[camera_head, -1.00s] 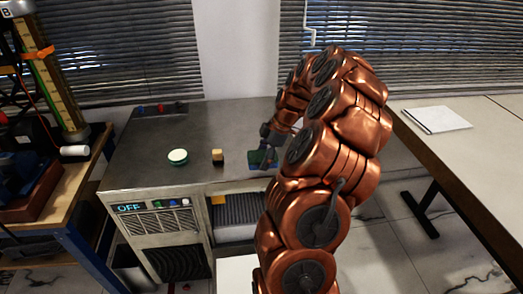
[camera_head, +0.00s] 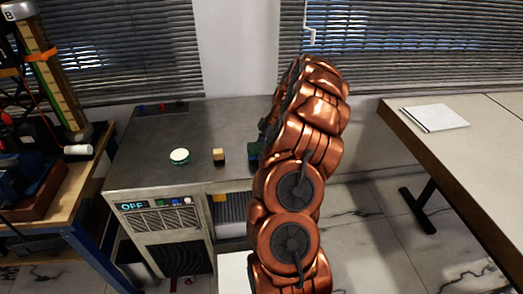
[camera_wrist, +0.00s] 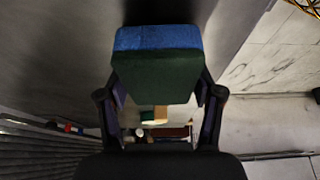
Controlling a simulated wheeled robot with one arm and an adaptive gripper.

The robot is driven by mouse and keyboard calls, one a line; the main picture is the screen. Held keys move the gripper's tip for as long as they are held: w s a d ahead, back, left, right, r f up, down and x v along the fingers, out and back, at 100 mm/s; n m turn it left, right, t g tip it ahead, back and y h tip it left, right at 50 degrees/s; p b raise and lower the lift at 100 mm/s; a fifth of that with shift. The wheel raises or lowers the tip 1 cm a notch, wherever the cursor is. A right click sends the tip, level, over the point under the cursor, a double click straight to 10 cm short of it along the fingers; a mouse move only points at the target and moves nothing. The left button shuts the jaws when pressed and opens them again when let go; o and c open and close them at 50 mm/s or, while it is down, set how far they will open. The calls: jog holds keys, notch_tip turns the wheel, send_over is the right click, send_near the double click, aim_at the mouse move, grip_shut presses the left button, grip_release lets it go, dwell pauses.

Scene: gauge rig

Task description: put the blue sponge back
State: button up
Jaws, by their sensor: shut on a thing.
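The blue sponge (camera_wrist: 158,38) has a blue layer and a dark green layer, and it is held between the fingers of my gripper (camera_wrist: 160,98) in the wrist view. In the head view the sponge (camera_head: 253,151) shows just left of my arm, over or at the right part of the grey metal bench top (camera_head: 150,172). I cannot tell whether it touches the bench top. My arm hides most of my gripper in the head view.
A small wooden block (camera_head: 218,156) and a round pale green-topped thing (camera_head: 179,156) stand left of the sponge. The bench front has an OFF display (camera_head: 131,206). A table with white paper (camera_head: 435,117) is at right, a cluttered workbench (camera_head: 50,215) at left.

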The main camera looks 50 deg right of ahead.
jog(key=shift+f, duration=0.7)
jog(key=shift+f, duration=0.25)
jog(key=o, duration=1.1)
jog(key=shift+r, duration=0.2)
jog(key=b+v, duration=0.3)
jog(key=v, duration=0.9)
jog(key=shift+b, duration=0.35)
